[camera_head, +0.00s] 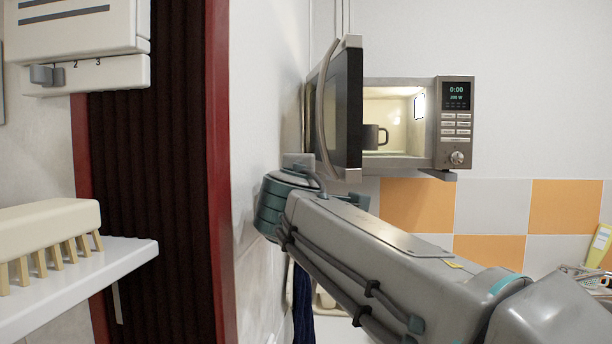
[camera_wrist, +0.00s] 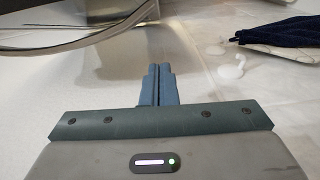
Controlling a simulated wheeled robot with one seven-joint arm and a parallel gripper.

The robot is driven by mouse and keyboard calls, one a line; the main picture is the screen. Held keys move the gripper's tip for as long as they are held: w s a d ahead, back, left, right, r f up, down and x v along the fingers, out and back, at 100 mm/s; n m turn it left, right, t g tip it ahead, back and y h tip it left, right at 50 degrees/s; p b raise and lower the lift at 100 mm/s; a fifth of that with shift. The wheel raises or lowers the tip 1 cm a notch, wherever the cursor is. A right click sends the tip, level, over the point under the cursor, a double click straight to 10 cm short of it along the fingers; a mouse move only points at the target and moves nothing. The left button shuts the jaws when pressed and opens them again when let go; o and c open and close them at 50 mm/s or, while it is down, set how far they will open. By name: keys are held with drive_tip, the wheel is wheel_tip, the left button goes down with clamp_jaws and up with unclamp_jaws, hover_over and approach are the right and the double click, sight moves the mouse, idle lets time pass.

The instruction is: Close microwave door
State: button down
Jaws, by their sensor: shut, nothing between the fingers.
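The microwave (camera_head: 455,122) is mounted on the wall, with its lit cavity open to view and a dark mug (camera_head: 373,137) inside. Its door (camera_head: 348,105) stands wide open, swung out to the left toward the side wall. The door's curved handle (camera_head: 322,110) is on the left face. My arm reaches to just below and left of the door, and my gripper is hidden there in the head view. In the wrist view my gripper (camera_wrist: 158,85) is shut and empty. A curved metal strip, probably the door handle (camera_wrist: 75,42), lies at the upper left, apart from the fingertips.
A side wall (camera_head: 262,90) stands close to the left of the door and my arm. A dark blue cloth (camera_wrist: 290,35) hangs at the upper right with white hooks (camera_wrist: 230,72) nearby. A white shelf (camera_head: 90,280) with a brush is far left.

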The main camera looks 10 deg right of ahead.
drive_tip(key=w+d+p, duration=0.1)
drive_tip(key=w+d, duration=0.1)
drive_tip(key=w, duration=0.1)
drive_tip(key=w+d+p, duration=0.1)
drive_tip(key=w+d, duration=0.1)
drive_tip(key=w, duration=0.1)
drive_tip(key=w+d+p, duration=0.1)
drive_tip(key=w+d, duration=0.1)
drive_tip(key=w, duration=0.2)
drive_tip(key=shift+w+d+r+p, duration=0.1)
drive_tip(key=shift+d+r+p, duration=0.15)
drive_tip(key=shift+r+p, duration=0.15)
